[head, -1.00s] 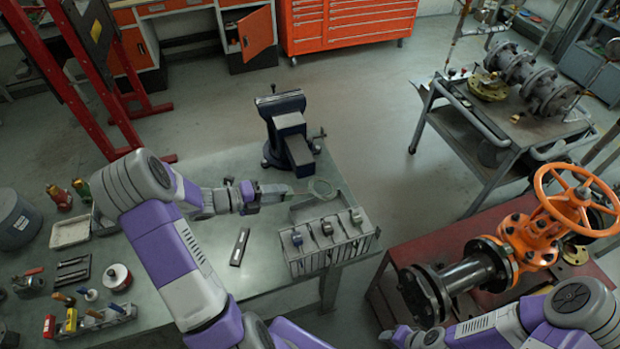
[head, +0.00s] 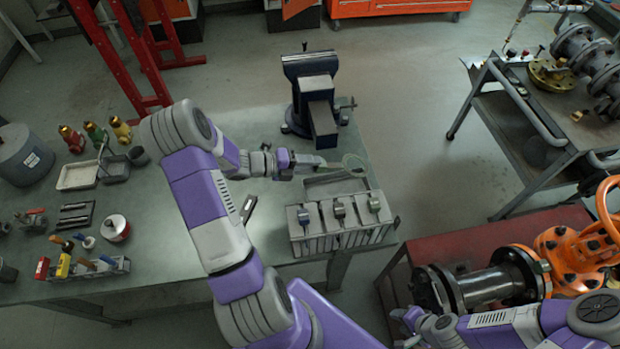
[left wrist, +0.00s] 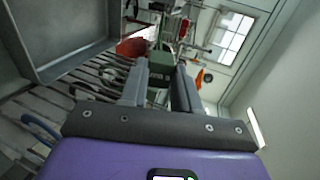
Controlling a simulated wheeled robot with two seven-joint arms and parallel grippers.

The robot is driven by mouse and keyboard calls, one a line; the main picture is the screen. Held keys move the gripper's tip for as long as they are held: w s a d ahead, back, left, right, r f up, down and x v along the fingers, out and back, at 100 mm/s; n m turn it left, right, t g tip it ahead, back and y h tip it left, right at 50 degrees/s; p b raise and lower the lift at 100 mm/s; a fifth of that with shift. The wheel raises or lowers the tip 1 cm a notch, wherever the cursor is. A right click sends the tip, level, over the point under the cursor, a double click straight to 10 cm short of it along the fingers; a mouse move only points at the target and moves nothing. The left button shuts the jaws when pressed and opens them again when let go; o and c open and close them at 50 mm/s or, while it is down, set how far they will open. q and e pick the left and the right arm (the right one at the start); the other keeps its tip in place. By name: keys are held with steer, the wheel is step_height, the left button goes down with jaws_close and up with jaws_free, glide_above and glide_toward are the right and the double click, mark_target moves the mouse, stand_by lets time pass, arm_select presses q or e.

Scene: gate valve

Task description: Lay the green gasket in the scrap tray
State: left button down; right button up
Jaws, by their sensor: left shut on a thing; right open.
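The green gasket (head: 355,162) shows as a thin pale green ring at the right end of a flat strip, just behind the slotted rack. My left gripper (head: 300,161) is shut at the strip's left end, over the bench. In the left wrist view a dark green piece (left wrist: 172,68) sits between the fingers (left wrist: 165,85); the ring is not clear there. I cannot tell for sure which container is the scrap tray; a pale shallow tray (head: 78,176) and a darker grey one (head: 116,172) stand at the bench's left. My right gripper (head: 406,316) is open and empty, near the red stand.
A slotted rack (head: 342,238) with several tools stands at the bench's right front edge. A blue vise (head: 316,110) stands behind my left gripper. An orange gate valve (head: 575,255) lies on the red stand (head: 420,246). Bottles, a pot and small tools fill the bench's left.

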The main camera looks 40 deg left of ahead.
arm_select(q)
step_height(320, 180, down, 3)
steer(key=shift+s+f+b, duration=0.1)
steer(key=shift+f+b, duration=0.05)
steer(key=shift+b, duration=0.6)
arm_select(e)
step_height(320, 180, down, 2)
steer(key=shift+s+f, duration=0.1)
steer(key=shift+f, duration=0.15)
steer(key=shift+r, duration=0.1)
arm_select(q)
steer(key=shift+a+f+b, duration=0.2)
steer(key=shift+f+b, duration=2.1)
steer(key=shift+f, duration=2.75)
arm_select(e)
steer(key=shift+f, duration=2.4)
arm_select(q)
steer(key=c, duration=0.8)
jaws_free()
steer(key=shift+s, duration=0.1)
steer(key=shift+o, duration=0.3)
